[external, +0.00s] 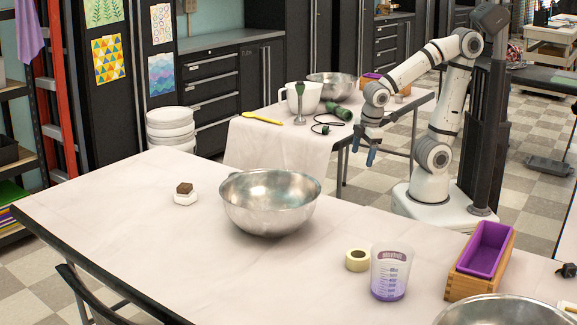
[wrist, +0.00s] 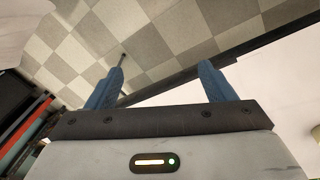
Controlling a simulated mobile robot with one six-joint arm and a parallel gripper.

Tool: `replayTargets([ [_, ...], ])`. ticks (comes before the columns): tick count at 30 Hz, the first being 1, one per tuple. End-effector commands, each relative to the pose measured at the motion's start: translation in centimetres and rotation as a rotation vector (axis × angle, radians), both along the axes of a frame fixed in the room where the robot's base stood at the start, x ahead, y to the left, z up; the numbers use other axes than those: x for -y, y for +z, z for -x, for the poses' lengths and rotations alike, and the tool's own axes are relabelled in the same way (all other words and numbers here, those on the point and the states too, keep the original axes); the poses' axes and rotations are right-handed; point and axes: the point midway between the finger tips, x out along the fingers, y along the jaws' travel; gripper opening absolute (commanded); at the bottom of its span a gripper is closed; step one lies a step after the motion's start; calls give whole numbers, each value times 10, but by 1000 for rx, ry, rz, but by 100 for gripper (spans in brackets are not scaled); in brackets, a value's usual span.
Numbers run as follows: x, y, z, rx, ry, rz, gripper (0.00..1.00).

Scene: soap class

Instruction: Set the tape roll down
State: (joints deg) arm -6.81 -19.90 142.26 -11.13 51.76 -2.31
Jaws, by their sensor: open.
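The tape roll (external: 357,260) is cream-coloured and rests on the near table, just left of the measuring cup, in the external view. My gripper (external: 363,155) is in the air beyond the far edge of that table, well apart from the roll. In the wrist view its blue fingers (wrist: 161,66) are spread wide with nothing between them. Behind them show floor tiles and a table edge. A pale yellowish shape lies at the lower right edge of the wrist view; I cannot tell what it is.
A steel bowl (external: 269,202) stands mid-table. A measuring cup (external: 390,272) with purple liquid stands close to the roll. A wooden box with purple liner (external: 481,262) and another bowl (external: 503,312) are at right. The near table's left front is clear.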

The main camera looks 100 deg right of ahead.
Motion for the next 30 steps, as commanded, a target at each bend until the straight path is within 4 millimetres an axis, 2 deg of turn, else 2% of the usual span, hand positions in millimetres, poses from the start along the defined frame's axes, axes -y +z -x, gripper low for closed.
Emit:
replayTargets([
  [3, 2, 7, 8, 38, -179, -117, 76],
  [6, 1, 10, 10, 53, -247, -165, 80],
  [20, 0, 10, 10, 54, -255, -173, 80],
  [23, -1, 7, 5, 44, -188, -131, 80],
  [25, -2, 2, -2, 31, -82, -61, 80],
  [30, -16, -8, -41, 9, 356, 216, 80],
])
